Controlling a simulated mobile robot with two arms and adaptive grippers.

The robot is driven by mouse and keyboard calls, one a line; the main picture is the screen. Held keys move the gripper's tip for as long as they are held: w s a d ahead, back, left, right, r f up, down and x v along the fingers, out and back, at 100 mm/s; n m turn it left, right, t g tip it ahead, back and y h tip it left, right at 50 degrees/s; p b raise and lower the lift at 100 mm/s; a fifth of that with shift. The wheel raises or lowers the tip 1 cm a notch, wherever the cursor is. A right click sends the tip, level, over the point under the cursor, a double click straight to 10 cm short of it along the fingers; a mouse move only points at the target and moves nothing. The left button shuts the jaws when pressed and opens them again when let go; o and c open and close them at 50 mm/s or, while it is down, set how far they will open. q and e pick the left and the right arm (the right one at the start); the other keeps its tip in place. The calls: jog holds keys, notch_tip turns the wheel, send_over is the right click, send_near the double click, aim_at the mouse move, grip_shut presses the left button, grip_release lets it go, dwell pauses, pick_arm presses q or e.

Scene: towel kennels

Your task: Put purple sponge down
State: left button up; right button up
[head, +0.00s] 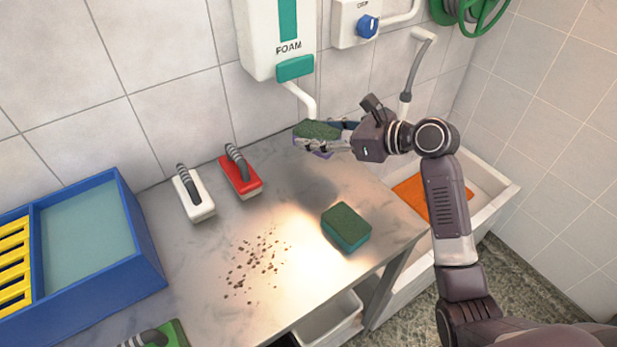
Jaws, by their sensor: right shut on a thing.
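The purple sponge (321,153) is in my right gripper (325,139). Its green scouring side faces up and a little purple shows along its lower edge. My right gripper is shut on it and holds it above the back right part of the metal counter (297,188), just below the foam dispenser's spout. A shadow lies on the counter below it. My left gripper is not in view.
A teal sponge with a green top (346,228) lies near the counter's front edge, beside scattered brown crumbs (254,262). White (194,195) and red (241,175) brushes stand behind. A blue water tray (150,240) is at left. The foam dispenser (276,40) hangs above.

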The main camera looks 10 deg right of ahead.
aim_at(312, 172)
jog(key=shift+w+a+f, duration=0.15)
jog(key=shift+w+a, duration=0.15)
jog(key=shift+w, duration=0.2)
jog(key=shift+w+a+f, duration=0.1)
jog(key=shift+w+f, duration=0.05)
jog(key=shift+f, duration=0.2)
notch_tip(312, 172, down, 9)
jog(key=shift+f+b, duration=0.15)
jog(key=shift+b, duration=0.15)
jog(key=o, duration=0.7)
jog(key=shift+o, duration=0.2)
